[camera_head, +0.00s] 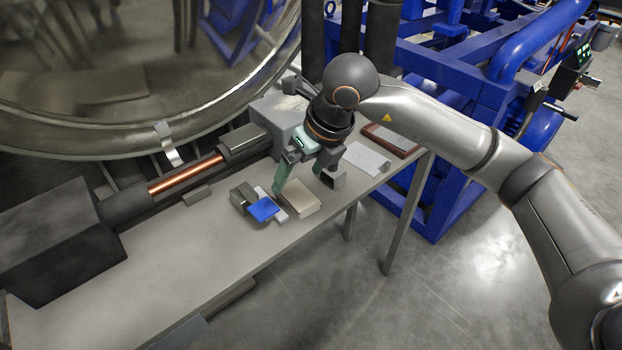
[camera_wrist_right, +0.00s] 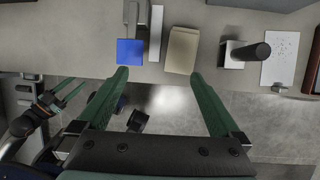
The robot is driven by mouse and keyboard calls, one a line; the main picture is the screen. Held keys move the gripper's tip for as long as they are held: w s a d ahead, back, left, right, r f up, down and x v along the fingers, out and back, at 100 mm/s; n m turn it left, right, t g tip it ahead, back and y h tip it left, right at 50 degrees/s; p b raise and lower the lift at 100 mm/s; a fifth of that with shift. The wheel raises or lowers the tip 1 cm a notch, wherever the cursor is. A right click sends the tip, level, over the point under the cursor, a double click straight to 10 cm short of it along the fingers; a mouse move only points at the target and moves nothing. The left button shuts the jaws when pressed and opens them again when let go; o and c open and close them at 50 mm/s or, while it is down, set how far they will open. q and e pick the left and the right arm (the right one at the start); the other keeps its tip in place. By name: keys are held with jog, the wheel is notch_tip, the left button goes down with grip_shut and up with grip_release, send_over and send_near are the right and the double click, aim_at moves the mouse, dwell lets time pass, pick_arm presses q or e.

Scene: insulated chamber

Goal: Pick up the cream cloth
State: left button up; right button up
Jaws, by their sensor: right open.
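The cream cloth (camera_head: 302,200) is a flat folded beige rectangle near the front edge of the bench. It also shows in the right wrist view (camera_wrist_right: 182,50), top centre. My right gripper (camera_head: 298,182) is open and empty over the bench beside the cloth. In the right wrist view its green fingers (camera_wrist_right: 160,74) are spread wide, with the cloth beyond the tips and towards the right finger. The fingers look apart from the cloth. My left gripper (camera_wrist_right: 68,88) shows small at the left of the right wrist view, away from the cloth; its jaw opening is unclear.
A blue square (camera_head: 263,209), a white strip (camera_wrist_right: 155,34) and a grey metal block (camera_head: 243,196) sit left of the cloth. A metal block with a dark cylinder (camera_wrist_right: 247,53), a paper sheet (camera_head: 366,158) and a red-brown tray (camera_head: 391,140) lie right. The bench's front-left is clear.

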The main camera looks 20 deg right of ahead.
jog(key=w+d+h, duration=0.1)
jog(key=w+d, duration=0.1)
jog(key=d, duration=0.1)
send_over(297, 191)
jog(key=s+d, duration=0.1)
jog(key=s, duration=0.1)
jog(key=shift+m+t, duration=0.3)
notch_tip(297, 191, down, 5)
jog(key=shift+s+d, duration=0.1)
jog(key=shift+s, duration=0.05)
jog(key=x, duration=0.5)
jog(key=shift+a+f+p, duration=0.25)
jog(key=shift+f+p, duration=0.1)
jog(key=shift+p, duration=0.05)
jog(key=shift+f+b, duration=0.15)
jog(key=shift+b, duration=0.2)
jog(key=c, duration=1.3)
